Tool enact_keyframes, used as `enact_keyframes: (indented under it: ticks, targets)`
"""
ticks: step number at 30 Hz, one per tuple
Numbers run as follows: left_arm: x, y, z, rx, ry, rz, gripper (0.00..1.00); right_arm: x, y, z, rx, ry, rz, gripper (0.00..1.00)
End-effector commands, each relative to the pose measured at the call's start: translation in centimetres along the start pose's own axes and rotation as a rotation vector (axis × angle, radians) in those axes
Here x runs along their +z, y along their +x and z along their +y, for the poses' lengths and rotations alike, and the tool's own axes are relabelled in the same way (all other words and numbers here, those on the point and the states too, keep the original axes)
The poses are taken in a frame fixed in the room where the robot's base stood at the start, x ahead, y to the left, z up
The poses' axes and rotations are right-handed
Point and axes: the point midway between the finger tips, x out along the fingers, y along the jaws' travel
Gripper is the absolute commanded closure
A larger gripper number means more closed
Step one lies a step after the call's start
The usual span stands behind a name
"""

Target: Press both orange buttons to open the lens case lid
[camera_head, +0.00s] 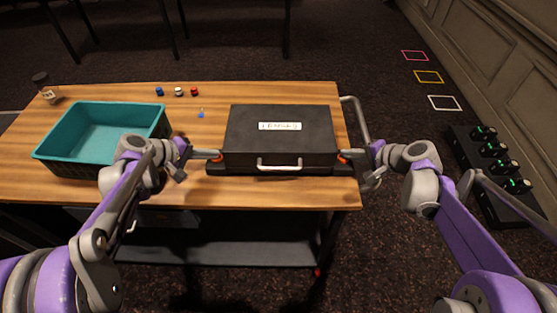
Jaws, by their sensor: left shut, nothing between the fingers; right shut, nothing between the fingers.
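The black lens case (240,128) lies on the wooden table with its lid down. It has a white label (280,126) on top and a pale handle (279,166) at the front. An orange button shows at each front side of the case, the left button (219,158) and the right button (342,157). My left gripper (216,155) is shut and empty, its tip at the left button. My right gripper (347,154) is shut and empty, its tip at the right button. The tips partly cover the buttons, so I cannot tell how far they are pressed.
A teal crate (103,105) stands left of the case on the table (240,192). A jar (46,90) is at the far left. Small blue, white and red items (179,92) sit at the back. A black rack (492,180) is on the floor right.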

Motion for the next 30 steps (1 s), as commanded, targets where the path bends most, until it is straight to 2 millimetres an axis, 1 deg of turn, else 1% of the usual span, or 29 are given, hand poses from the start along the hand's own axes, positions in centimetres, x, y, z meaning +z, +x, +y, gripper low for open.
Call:
enact_keyframes:
  ticks: [12,30]
  targets:
    - [0.02,0.01,-0.03,-0.001,0.001,0.000,1.00,-0.05,-0.10,-0.21,0.000,0.000,0.000,1.00]
    - [0.02,0.01,-0.04,-0.001,0.000,0.000,1.00,-0.05,0.32,0.31,0.000,0.000,0.000,1.00]
